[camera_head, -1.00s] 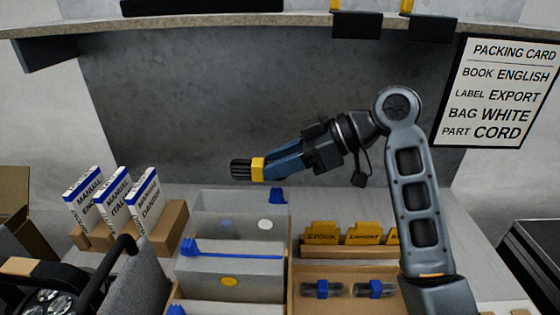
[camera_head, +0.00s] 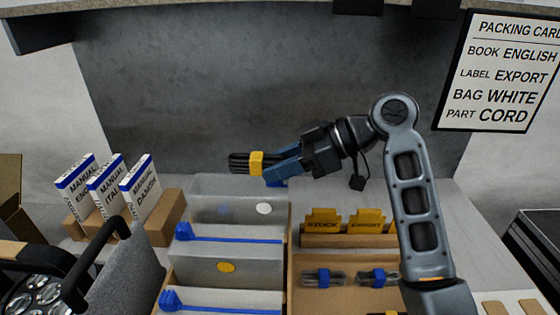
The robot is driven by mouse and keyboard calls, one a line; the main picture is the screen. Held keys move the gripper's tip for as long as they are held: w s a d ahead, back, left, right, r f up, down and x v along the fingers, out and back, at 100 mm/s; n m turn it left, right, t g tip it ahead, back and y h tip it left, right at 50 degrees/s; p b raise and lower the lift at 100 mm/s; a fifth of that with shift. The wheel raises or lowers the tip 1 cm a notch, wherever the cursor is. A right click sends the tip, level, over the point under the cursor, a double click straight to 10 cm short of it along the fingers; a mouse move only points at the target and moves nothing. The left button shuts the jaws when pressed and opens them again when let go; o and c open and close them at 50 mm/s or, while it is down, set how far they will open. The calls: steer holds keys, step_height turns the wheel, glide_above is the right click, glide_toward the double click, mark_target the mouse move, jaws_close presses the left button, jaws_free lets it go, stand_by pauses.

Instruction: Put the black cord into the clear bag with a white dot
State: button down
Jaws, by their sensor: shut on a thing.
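My gripper (camera_head: 270,166) is shut on the black cord (camera_head: 240,163), a short dark bundle with a yellow band, its free end pointing left. The clear bag with a white dot (camera_head: 264,208) stands upright at the back of the row of bags. A second, fainter bluish dot shows through it at its left. The cord is in the air, in the picture just above this bag's upper edge. How far apart they are in depth I cannot tell. The blue piece behind the gripper partly hides the bag's right top corner.
A clear bag with a yellow dot (camera_head: 226,267) and blue closure strip stands in front. Two blue-banded dark bundles (camera_head: 323,277) lie in the bin at right, below yellow divider cards (camera_head: 367,219). Manuals (camera_head: 140,187) stand at left. A packing card (camera_head: 499,72) hangs at right.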

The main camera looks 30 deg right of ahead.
steer(key=shift+f, duration=0.75)
steer(key=c, duration=1)
jaws_free()
steer(key=shift+c, duration=0.2)
steer(key=o, duration=0.4)
steer(key=shift+r, duration=0.3)
steer(key=c, duration=0.4)
steer(key=shift+o, duration=0.2)
steer(key=shift+r+p, duration=2.25)
steer(key=shift+r, duration=0.7)
steer(key=shift+r+p, duration=0.35)
steer(key=shift+r, duration=2.25)
